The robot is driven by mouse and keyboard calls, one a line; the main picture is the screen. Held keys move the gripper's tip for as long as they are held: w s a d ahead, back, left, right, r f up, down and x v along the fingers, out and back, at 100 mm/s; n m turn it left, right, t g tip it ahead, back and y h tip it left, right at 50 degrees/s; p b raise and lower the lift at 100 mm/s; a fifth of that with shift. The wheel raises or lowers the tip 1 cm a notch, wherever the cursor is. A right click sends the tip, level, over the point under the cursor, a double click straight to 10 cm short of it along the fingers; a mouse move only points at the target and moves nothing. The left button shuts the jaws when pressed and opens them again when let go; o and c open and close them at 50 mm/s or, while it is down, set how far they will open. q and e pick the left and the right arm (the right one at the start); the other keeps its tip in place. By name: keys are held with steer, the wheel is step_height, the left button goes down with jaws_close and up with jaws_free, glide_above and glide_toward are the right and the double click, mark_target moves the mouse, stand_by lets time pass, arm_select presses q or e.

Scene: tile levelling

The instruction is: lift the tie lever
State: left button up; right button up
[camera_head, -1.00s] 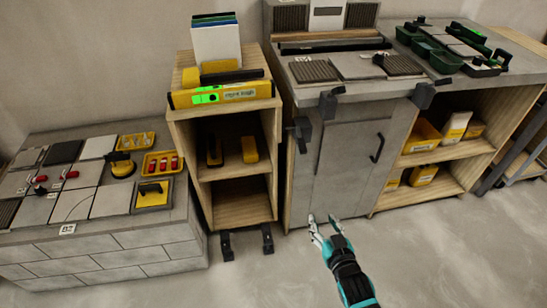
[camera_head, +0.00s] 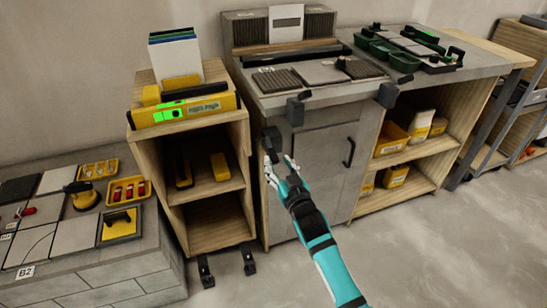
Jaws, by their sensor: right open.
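My right gripper (camera_head: 279,163) is open and empty, with its fingers pointing up in front of the grey cabinet's left side. Just above its fingertips, a dark lever-like part (camera_head: 272,139) sticks out at the cabinet's left front edge. A dark block (camera_head: 295,111) sits above it at the worktop's front edge, and a second dark block (camera_head: 387,95) is farther right. I cannot tell for sure which of these is the tie lever. The fingers look near the lever-like part, but contact is unclear. My left gripper is not in view.
The grey cabinet (camera_head: 318,180) has a black door handle (camera_head: 349,152). To its left stands a wooden shelf unit (camera_head: 215,188) with a yellow level (camera_head: 188,110) on top. A tile-covered block (camera_head: 130,275) is at lower left. The floor (camera_head: 430,250) at lower right is clear.

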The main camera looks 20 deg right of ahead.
mark_target(275, 159)
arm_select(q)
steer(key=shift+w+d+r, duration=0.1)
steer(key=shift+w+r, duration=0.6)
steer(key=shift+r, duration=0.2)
arm_select(e)
steer(key=shift+w+a, duration=0.1)
steer(key=shift+w, duration=2.05)
steer(key=shift+c, duration=0.2)
jaws_close()
